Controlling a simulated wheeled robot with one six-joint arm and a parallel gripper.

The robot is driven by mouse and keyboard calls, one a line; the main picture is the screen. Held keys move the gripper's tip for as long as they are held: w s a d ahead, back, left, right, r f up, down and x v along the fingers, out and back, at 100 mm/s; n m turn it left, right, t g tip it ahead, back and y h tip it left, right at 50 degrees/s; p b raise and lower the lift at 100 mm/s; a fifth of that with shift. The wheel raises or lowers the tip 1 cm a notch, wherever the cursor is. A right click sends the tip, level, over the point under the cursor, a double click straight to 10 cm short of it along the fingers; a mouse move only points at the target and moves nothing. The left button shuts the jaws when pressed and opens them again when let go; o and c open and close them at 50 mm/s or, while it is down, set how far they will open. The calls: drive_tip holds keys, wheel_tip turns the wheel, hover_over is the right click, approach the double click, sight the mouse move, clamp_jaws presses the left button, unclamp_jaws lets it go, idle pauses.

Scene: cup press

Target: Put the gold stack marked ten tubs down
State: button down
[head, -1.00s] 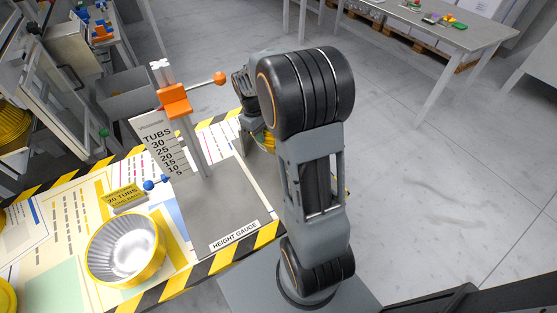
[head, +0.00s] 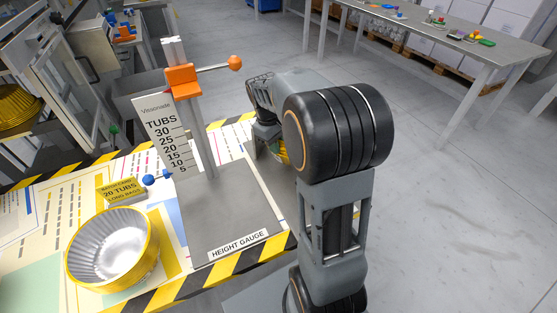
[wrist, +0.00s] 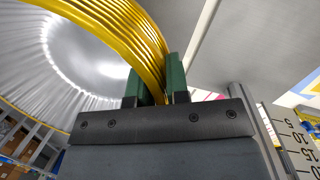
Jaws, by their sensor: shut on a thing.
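My gripper (wrist: 155,78) is shut on the rims of a gold stack of tubs (wrist: 115,22) in the wrist view. The stack's several nested rims pass between the green finger pads, and its silvery fluted inside opens to the left. In the head view my arm hides most of the held stack; only a small gold part (head: 282,152) shows, right of the height gauge (head: 236,215). Another gold stack or tub (head: 112,250), silver inside, stands on the table at the left. No ten mark is readable on the held stack.
The gauge has an orange slider (head: 182,80) with a knobbed rod and a scale board (head: 163,135). A yellow card (head: 121,190) reads 20 tubs, long bags. Gold tubs (head: 18,105) sit in the machine at far left. The gauge's grey plate is bare.

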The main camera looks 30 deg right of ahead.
drive_tip(key=shift+f+b, duration=0.8)
drive_tip(key=shift+f, duration=1.95)
drive_tip(key=c, duration=1.1)
unclamp_jaws()
wheel_tip(320, 180, up, 11)
drive_tip(key=w+a+p, duration=0.1)
drive_tip(key=a+p, duration=0.1)
drive_tip(key=p, duration=0.2)
drive_tip(key=s+a+f+m+t, duration=0.1)
drive_tip(key=s+a+m+t, duration=0.1)
drive_tip(key=s+a, duration=0.2)
drive_tip(key=s+a+f+m+t+y, duration=0.1)
drive_tip(key=s+a, duration=0.3)
drive_tip(key=s, duration=0.6)
drive_tip(key=shift+s+a+f+m+t, duration=0.25)
drive_tip(key=shift+m+t, duration=0.15)
drive_tip(key=shift+t, duration=0.2)
